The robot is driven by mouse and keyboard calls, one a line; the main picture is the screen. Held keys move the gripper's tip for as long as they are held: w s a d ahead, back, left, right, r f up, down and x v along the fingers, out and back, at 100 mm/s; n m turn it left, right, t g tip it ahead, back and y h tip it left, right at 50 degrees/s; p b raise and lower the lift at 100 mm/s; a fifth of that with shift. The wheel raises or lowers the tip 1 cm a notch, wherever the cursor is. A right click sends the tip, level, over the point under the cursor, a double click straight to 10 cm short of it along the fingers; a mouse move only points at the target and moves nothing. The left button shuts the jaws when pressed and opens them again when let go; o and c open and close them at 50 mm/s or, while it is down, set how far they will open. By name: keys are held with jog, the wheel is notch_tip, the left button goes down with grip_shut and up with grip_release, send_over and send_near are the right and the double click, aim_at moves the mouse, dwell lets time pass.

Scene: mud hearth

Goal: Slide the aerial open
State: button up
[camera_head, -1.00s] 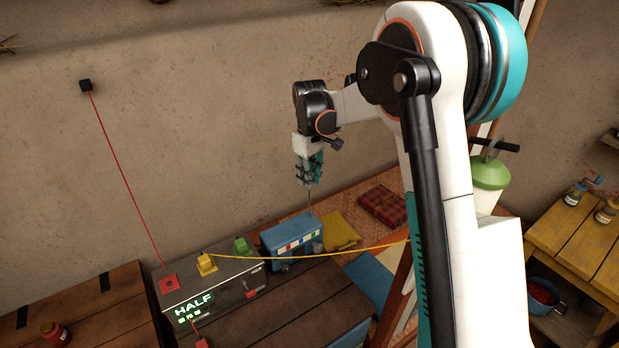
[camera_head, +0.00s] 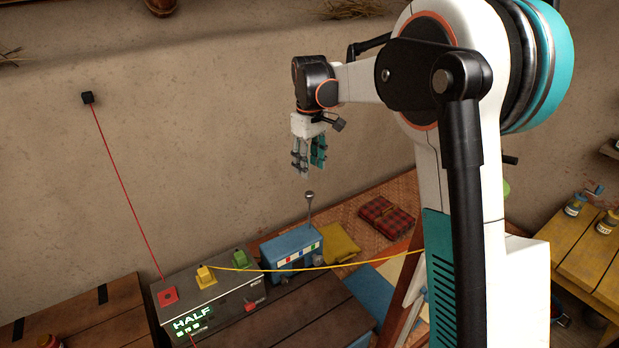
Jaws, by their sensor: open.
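The aerial (camera_head: 309,207) is a thin upright rod with a small round knob at its top. It rises from the back of a blue radio-like box (camera_head: 290,256) with coloured squares on its front. My gripper (camera_head: 309,174) points down just above the knob, open and empty. A small gap of wall shows between the fingertips and the knob.
A grey metal box (camera_head: 215,300) reading "HALF" stands left of the blue box, with red, yellow and green plugs. A red wire (camera_head: 125,190) runs from it to the wall. A yellow cable (camera_head: 340,264) crosses in front of the blue box. A plaid cloth (camera_head: 386,217) lies behind right.

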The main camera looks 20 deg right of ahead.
jog(key=shift+r, duration=1.65)
jog(key=s+f+m+t+b, duration=0.15)
jog(key=s+b, duration=0.35)
jog(key=s, duration=0.5)
jog(key=s+f+m+t+b, duration=0.15)
jog(key=s+b, duration=0.25)
jog(key=s, duration=0.6)
jog(key=s+f+m+t+b, duration=0.3)
jog(key=s+f+b, duration=0.3)
jog(key=s+f, duration=0.6)
jog(key=shift+s+f+t+b, duration=0.35)
jog(key=shift+s+t, duration=0.25)
jog(key=shift+s, duration=0.4)
jog(key=shift+d, duration=0.1)
dwell(0.6)
